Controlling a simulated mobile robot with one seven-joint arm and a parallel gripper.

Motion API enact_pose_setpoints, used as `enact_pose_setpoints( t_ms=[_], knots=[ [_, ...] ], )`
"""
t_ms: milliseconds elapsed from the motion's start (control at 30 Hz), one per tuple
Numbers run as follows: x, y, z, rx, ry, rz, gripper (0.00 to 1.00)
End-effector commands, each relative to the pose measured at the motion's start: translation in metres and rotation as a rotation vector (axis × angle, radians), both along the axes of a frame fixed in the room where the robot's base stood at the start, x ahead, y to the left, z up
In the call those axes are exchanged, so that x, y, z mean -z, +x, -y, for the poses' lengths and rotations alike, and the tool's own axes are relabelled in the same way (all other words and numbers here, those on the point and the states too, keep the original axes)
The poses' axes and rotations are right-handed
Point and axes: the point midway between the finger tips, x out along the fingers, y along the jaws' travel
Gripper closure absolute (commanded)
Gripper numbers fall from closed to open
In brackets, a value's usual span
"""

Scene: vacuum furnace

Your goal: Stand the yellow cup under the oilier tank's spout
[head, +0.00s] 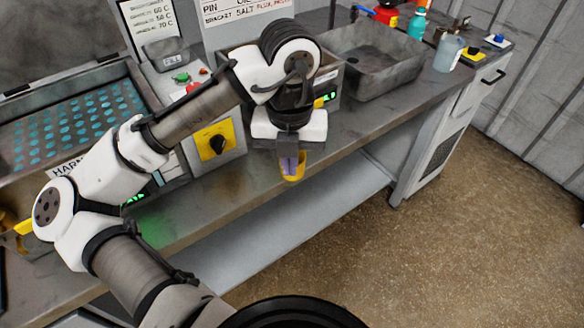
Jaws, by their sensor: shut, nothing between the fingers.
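My gripper (289,164) points down at the bench's front edge, its fingers shut with nothing held. A small yellow cup (294,177) shows directly behind and below the fingertips. The fingers hide part of it, and I cannot tell whether they touch it or what it rests on. No tank's spout can be made out clearly, and I cannot tell which tank is the oilier one. A grey open tank (395,68) stands on the bench, right of my wrist.
A tray of teal dots (110,103) lies at the left. A yellow switch plate (214,141) with a black knob is left of my gripper. A translucent bottle (448,53) and a teal bottle (417,24) stand at the back right. The floor at right is clear.

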Motion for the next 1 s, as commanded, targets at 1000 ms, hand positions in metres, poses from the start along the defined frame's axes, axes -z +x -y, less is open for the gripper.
enact_pose_setpoints(
  t_ms=[1000],
  knots=[
    [0.088, 0.041, 0.004, -0.002, -0.006, 0.007, 1.0]
  ],
)
